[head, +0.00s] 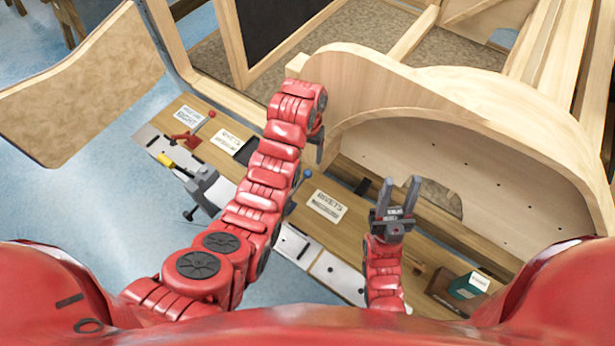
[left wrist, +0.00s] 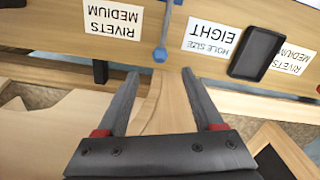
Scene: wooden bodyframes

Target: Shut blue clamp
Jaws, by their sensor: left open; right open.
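The blue clamp shows as a grey lever with a blue knob (left wrist: 160,55) in the left wrist view, in front of a wooden board edge. In the head view its blue knob (head: 307,173) shows just right of my left arm; much of the clamp is hidden behind that arm. My left gripper (left wrist: 160,74) is open and empty, with the knob just beyond its fingertips and between them in the picture. In the head view the left gripper (head: 318,150) is a small dark part under the wrist. My right gripper (head: 400,190) is open and empty, fingers pointing up.
A red clamp (head: 192,132) and a yellow-handled clamp (head: 168,160) sit on the bench's left part. A white rivets label (head: 327,205) lies on the bench. A large curved wooden frame (head: 440,100) stands close beyond both grippers. A green box (head: 470,285) is at right.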

